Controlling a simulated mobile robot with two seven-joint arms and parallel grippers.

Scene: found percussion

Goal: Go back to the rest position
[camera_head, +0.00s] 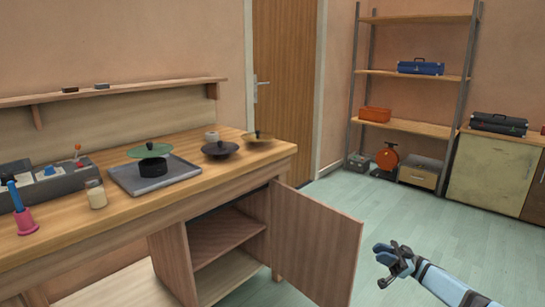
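My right gripper (394,259) is at the lower right, in the air over the green floor and to the right of the open cabinet door. Nothing shows in it, and its fingers are too small and dark to tell open from shut. My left gripper is out of view. On the wooden workbench (105,220) lies a grey tray (122,180) holding a dark pot (150,167), with a green lid-like disc (149,150) above it. A dark disc with a knob (220,150) and a tan one (258,136) stand to its right.
The cabinet door (315,245) stands open at the bench's right end. A jar (96,194), a pink-based tool (25,221) and a grey box (60,180) are at the left. Shelves (410,74) and a cabinet (490,172) stand at the back right. The floor (400,215) between is clear.

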